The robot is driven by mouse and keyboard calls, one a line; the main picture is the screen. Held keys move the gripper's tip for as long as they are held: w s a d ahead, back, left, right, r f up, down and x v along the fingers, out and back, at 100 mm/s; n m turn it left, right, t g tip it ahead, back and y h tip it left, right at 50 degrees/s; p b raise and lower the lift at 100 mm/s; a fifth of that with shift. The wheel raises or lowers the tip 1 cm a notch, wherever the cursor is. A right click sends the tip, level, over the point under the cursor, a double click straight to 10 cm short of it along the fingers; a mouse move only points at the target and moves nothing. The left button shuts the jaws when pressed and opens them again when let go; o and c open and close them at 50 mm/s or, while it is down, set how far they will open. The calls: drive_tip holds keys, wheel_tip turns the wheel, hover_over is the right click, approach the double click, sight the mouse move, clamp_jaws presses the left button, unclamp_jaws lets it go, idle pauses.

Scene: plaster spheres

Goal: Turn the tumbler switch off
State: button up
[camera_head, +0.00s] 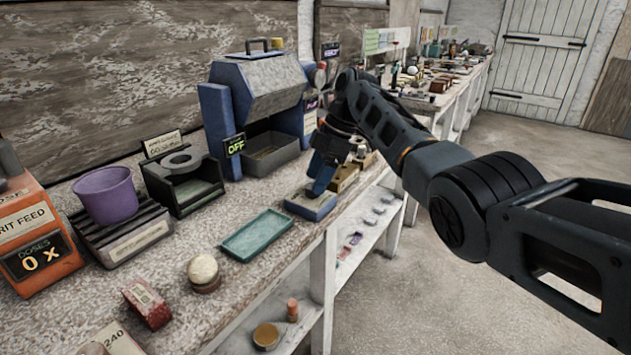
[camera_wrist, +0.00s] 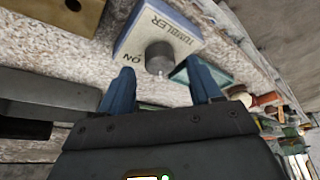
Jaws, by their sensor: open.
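The tumbler switch is a small blue box with a pale top, and it sits near the bench's front edge in the head view (camera_head: 300,207). In the wrist view the tumbler switch (camera_wrist: 138,38) shows the words TUMBLER and ON, with a round dark grey knob (camera_wrist: 158,56) on top. My gripper (camera_head: 320,190) points down at the switch and hides part of it, including the knob, in the head view. In the wrist view my gripper (camera_wrist: 159,68) is open, its blue fingers on either side of the knob, with gaps showing. Contact cannot be told.
Behind the switch stands a blue machine (camera_head: 262,88) with a display (camera_head: 236,145) reading OFF. A teal tray (camera_head: 257,235) lies left of the switch. Bare bench lies in front of the black stand (camera_head: 183,180).

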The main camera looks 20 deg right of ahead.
drive_tip(key=v, duration=0.5)
drive_tip(key=shift+d+r, duration=0.15)
drive_tip(key=shift+r, duration=0.25)
drive_tip(key=shift+s, duration=0.1)
